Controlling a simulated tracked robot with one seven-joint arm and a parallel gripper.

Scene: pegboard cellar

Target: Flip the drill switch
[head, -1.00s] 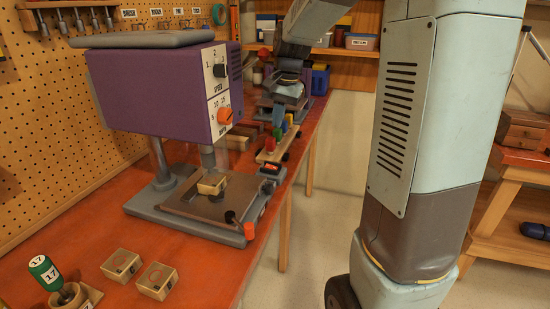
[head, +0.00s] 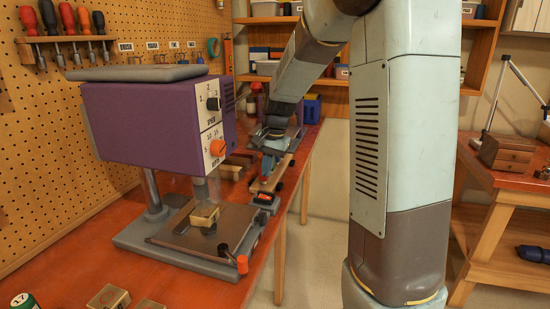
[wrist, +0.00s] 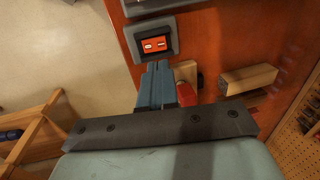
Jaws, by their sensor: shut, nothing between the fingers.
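The purple drill press (head: 150,120) stands on the orange-red bench, with a speed knob and an orange depth knob on its front. A small dark switch box with a red rocker (head: 264,198) sits at the bench edge, right of the press's base. In the wrist view the red rocker switch (wrist: 155,44) lies just beyond my fingertips, in a grey frame. My gripper (wrist: 157,64) is shut and empty, apart from the switch in the picture; contact cannot be told. In the head view my gripper (head: 267,177) is small and partly hidden behind the switch area.
A small wooden block (head: 204,215) sits on the press's plate. Wooden blocks (wrist: 248,78) and a red peg (wrist: 186,93) lie near my fingers. The pegboard wall (head: 40,150) bounds the left. Open floor (wrist: 60,50) lies beyond the bench edge.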

